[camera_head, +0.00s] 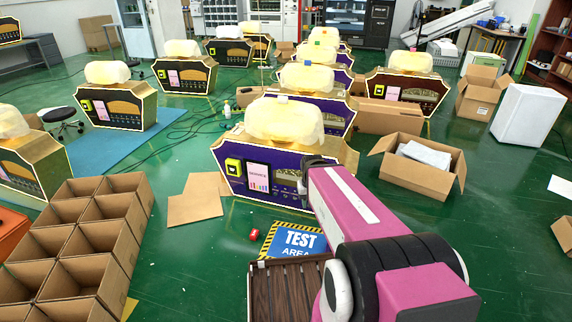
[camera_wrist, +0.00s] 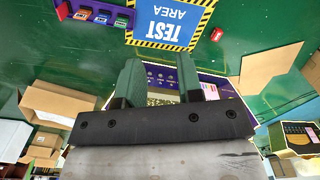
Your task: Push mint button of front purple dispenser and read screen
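The front purple dispenser (camera_head: 226,186) stands on the green floor with a cream wrapped top (camera_head: 284,121). Its front has a yellow unit (camera_head: 233,167), a screen (camera_head: 258,178) with a light pink display, and a panel of small controls (camera_head: 287,177). The screen text is too small to read surely. I cannot tell which is mint.
A blue TEST AREA sign (camera_head: 299,241) and a small red object (camera_head: 254,235) lie before the dispenser. An open carton (camera_head: 416,181) stands right, a divided cardboard crate (camera_head: 128,182) left. More purple dispensers (camera_head: 335,108) stand behind.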

